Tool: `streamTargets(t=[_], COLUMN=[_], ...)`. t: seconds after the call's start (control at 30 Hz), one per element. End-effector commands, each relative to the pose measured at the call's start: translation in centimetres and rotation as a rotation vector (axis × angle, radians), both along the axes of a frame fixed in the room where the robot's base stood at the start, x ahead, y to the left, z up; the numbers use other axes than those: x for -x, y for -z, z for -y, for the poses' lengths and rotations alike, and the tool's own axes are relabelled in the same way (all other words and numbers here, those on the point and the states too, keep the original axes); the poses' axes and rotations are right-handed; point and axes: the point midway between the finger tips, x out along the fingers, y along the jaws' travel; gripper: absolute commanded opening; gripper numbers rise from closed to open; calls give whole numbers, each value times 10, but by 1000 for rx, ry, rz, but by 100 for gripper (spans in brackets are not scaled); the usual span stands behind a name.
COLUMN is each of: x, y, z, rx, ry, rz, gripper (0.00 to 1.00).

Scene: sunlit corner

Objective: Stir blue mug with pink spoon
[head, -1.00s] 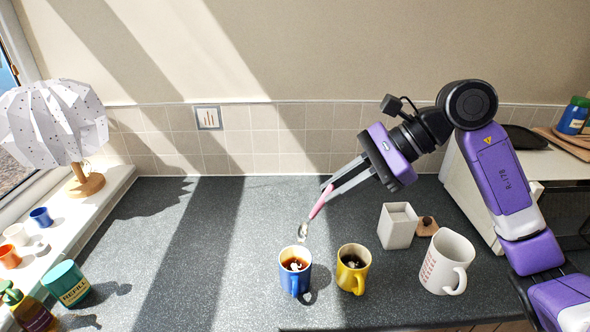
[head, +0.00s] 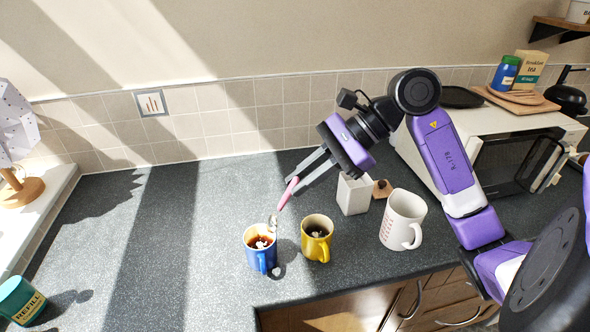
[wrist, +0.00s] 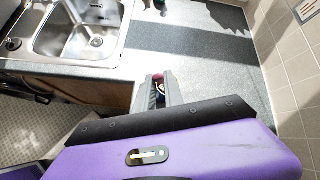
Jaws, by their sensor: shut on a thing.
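The blue mug (head: 259,259) stands upright on the counter with dark reddish liquid and pale bits in it. My gripper (head: 293,180) is shut on the pink handle of the spoon (head: 286,194), up and to the right of the blue mug. The spoon tilts down to the left, its metal bowl end lowest. That end appears at the mug's far right rim; I cannot tell if it is above or behind the rim. In the wrist view, a bit of pink spoon (wrist: 157,77) shows between my gripper's fingers (wrist: 158,88); the mug is mostly hidden.
A yellow mug (head: 317,247) stands close right of the blue mug. A microwave (head: 490,140) stands at the right.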

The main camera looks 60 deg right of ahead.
Motion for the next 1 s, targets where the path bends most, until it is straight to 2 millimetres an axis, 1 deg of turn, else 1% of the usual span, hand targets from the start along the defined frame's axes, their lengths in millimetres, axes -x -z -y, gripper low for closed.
streamTargets(t=[0.17,0.2,1.0], x=[8,8,-9], y=[10,14,55], z=[1,1,-1], rx=[-2,0,2], ry=[1,-1,-2], rz=[1,1,0], gripper=[0,0,0])
